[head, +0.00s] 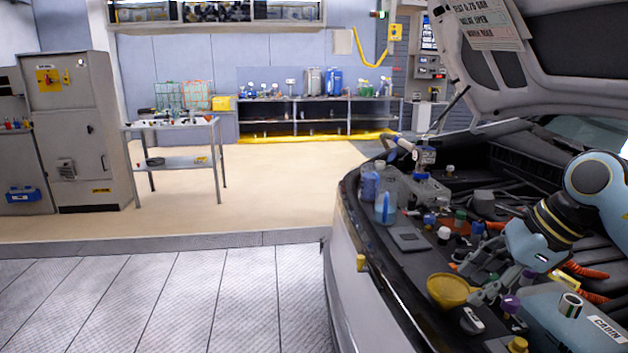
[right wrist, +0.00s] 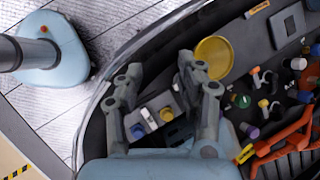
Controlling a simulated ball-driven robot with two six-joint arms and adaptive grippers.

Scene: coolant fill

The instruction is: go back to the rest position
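My right gripper (head: 472,282) hangs over the car's engine bay, its arm coming in from the right. In the right wrist view its two fingers (right wrist: 160,68) stand wide apart with nothing held between them. A yellow funnel (head: 448,291) sits at the front edge of the bay, just beside the fingertips; it also shows in the right wrist view (right wrist: 213,57), outside the right-hand finger. I cannot tell whether they touch. Clear bottles with blue liquid (head: 386,207) stand on the bay's front left. My left gripper is in neither view.
The raised hood (head: 540,60) hangs above the bay. Several caps, a flat grey plate (head: 409,238) and orange hoses (right wrist: 285,140) crowd around the gripper. A small table (head: 180,162) and shelves stand far back. The floor left of the car is clear.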

